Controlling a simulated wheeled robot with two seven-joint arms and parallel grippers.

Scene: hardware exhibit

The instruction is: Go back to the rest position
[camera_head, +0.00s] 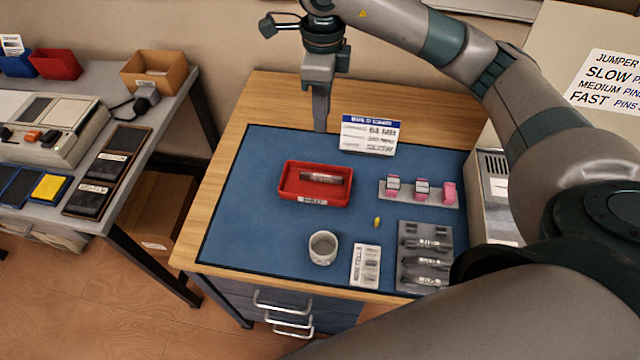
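My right arm comes in from the right and arches over the back of the table. Its gripper (320,124) points down above the back edge of the blue mat (255,190), just left of the build card (369,134). I see the fingers edge-on, so I cannot tell whether they are open or shut; nothing shows between or below them. My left gripper is not in view.
On the mat are a red tray (287,191) holding a dark module (321,177), a pink-banded block row (421,203), a yellow piece (377,222), a cup (322,249), a white card (366,266) and a grey rack (408,284). The mat's left side is clear.

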